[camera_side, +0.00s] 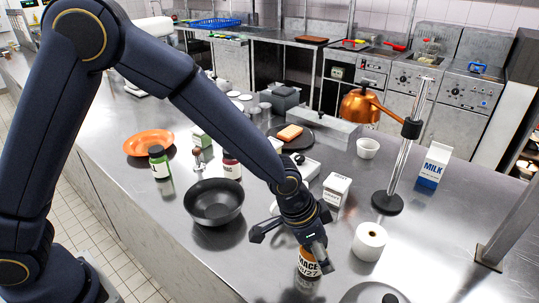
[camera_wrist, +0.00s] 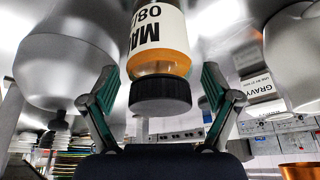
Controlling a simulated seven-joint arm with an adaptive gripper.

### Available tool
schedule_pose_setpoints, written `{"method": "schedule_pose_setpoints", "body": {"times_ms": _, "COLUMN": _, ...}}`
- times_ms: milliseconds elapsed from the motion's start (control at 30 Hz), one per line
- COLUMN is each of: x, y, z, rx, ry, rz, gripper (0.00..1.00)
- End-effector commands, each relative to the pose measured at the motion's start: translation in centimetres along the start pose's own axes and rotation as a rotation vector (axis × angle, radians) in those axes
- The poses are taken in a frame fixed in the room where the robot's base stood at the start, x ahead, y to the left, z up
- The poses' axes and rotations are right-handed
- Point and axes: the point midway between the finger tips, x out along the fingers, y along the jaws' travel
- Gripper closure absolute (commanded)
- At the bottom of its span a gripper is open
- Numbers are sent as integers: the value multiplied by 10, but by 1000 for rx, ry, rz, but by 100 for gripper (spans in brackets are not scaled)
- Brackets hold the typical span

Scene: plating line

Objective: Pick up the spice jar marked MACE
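The spice jar marked MACE (camera_side: 308,263) stands on the steel counter at the bottom centre of the side view, partly covered by my gripper. It has a white label with black print and orange contents. In the wrist view the jar (camera_wrist: 162,63) appears upside down, with its black lid (camera_wrist: 160,95) toward me and part of the label showing. My gripper (camera_side: 293,243) is over the jar, its fingers spread. In the wrist view my gripper (camera_wrist: 161,85) is open, one finger on each side of the jar, with a small gap visible on both sides.
A white paper roll (camera_side: 369,241) is close on the right, and a white carton (camera_side: 336,189) stands behind. The heat lamp's pole (camera_side: 407,150) and a milk carton (camera_side: 434,165) are further right. A round metal lid (camera_side: 360,293) lies front right.

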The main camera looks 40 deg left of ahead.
Motion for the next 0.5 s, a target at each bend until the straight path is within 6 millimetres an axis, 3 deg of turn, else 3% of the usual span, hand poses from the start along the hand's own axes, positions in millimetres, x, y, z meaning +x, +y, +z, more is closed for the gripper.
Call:
{"method": "schedule_pose_setpoints", "body": {"times_ms": 67, "x": 0, "y": 0, "z": 0, "rx": 0, "ry": 0, "rz": 0, "gripper": 23}}
{"method": "schedule_pose_setpoints", "body": {"times_ms": 500, "x": 0, "y": 0, "z": 0, "rx": 0, "ry": 0, "rz": 0, "gripper": 69}}
